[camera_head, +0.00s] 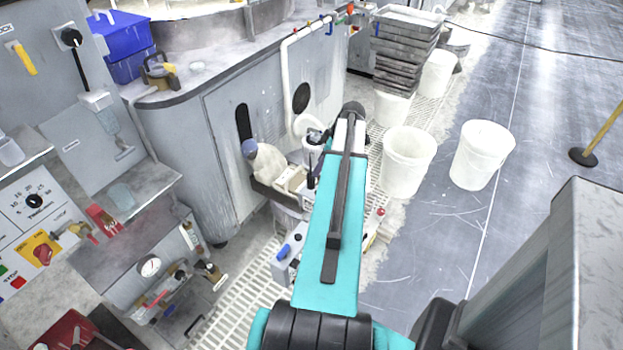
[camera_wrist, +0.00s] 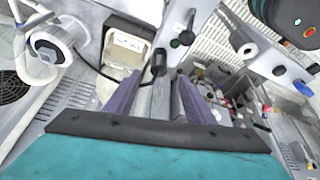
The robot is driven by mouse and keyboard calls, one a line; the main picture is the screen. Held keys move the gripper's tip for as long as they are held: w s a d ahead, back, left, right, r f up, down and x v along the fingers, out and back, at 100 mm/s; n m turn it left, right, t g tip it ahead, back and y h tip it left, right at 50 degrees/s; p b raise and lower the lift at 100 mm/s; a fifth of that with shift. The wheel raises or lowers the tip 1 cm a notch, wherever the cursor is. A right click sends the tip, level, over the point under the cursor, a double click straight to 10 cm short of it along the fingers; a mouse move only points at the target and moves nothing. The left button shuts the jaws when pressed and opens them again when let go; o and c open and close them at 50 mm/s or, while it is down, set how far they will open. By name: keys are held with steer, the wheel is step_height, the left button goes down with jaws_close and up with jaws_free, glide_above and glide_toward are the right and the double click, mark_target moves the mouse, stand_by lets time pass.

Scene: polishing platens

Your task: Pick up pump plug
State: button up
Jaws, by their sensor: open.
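A small dark plug-like piece (camera_wrist: 158,62), which may be the pump plug, shows in the wrist view just ahead of my fingertips. A thin dark cable appears to curve from it to the left. My gripper (camera_wrist: 161,78) is open, with one purple finger on each side of the gap. The dark piece lies near the line of this gap; I cannot tell whether it is between the fingers or beyond them.
A beige box (camera_wrist: 122,50) and a white cylindrical fitting (camera_wrist: 50,42) stand left of the gripper. A pale panel (camera_wrist: 183,38) with dark knobs lies ahead. White buckets (camera_head: 408,160) and stacked grey trays (camera_head: 404,48) stand beyond my arm.

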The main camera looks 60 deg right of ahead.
steer(key=shift+x, duration=1.35)
steer(key=shift+f, duration=0.1)
steer(key=shift+p+x, duration=0.75)
steer(key=shift+x, duration=1.8)
steer(key=shift+d, duration=0.15)
steer(key=c, duration=1.2)
steer(key=shift+o, duration=0.2)
steer(key=shift+r+b, duration=0.75)
steer(key=shift+r, duration=4.3)
